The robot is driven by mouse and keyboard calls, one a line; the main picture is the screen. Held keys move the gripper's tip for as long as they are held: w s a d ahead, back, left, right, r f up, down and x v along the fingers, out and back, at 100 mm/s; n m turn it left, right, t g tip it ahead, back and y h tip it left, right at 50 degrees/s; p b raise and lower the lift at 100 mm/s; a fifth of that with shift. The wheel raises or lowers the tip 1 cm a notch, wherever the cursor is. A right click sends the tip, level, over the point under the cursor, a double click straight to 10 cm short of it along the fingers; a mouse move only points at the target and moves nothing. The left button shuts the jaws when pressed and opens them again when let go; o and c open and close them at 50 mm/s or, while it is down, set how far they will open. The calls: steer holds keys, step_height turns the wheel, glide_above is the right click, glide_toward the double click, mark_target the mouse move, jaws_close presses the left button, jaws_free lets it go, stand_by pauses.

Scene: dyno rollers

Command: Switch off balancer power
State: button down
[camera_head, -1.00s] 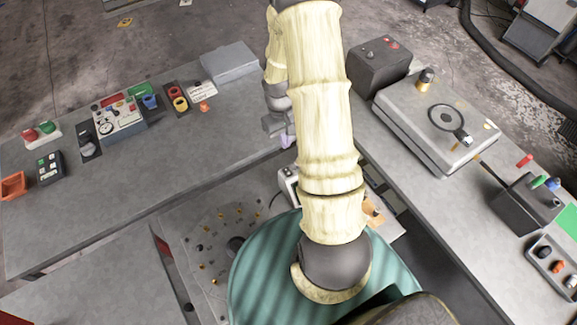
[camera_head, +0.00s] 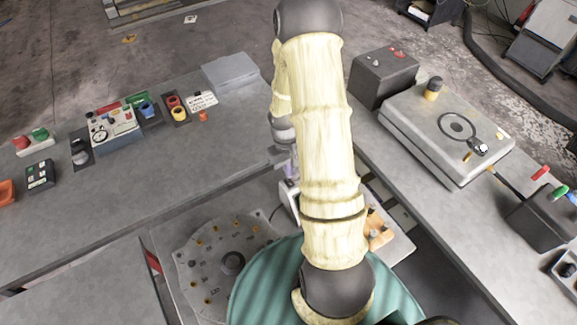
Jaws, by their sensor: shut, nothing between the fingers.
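I cannot tell for certain which device is the balancer. A grey machine with a round disc (camera_head: 457,126) lies on the right bench, and a dark box with red controls (camera_head: 386,77) stands behind it. On the left bench are a red and green button box (camera_head: 33,144), a dark switch box (camera_head: 80,152) and a panel with a dial and coloured parts (camera_head: 113,128). My gripper (camera_head: 290,176) hangs between the two benches, left of my pale arm and partly hidden by it. It is shut and looks empty, apart from these controls.
A round plate with several studs (camera_head: 211,291) lies low between the benches. A grey box (camera_head: 230,71) sits at the left bench's back edge. A dark box with red and green handles (camera_head: 545,207) stands on the right bench. The left bench's front half (camera_head: 120,195) is clear.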

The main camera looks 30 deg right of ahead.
mark_target(290, 184)
steer(key=shift+s+f+b, duration=0.15)
steer(key=shift+f+b, duration=0.55)
steer(key=shift+f, duration=0.35)
steer(key=shift+s+f+b, duration=0.15)
steer(key=shift+f+b, duration=0.55)
steer(key=shift+f, duration=0.35)
steer(key=shift+a+f, duration=0.1)
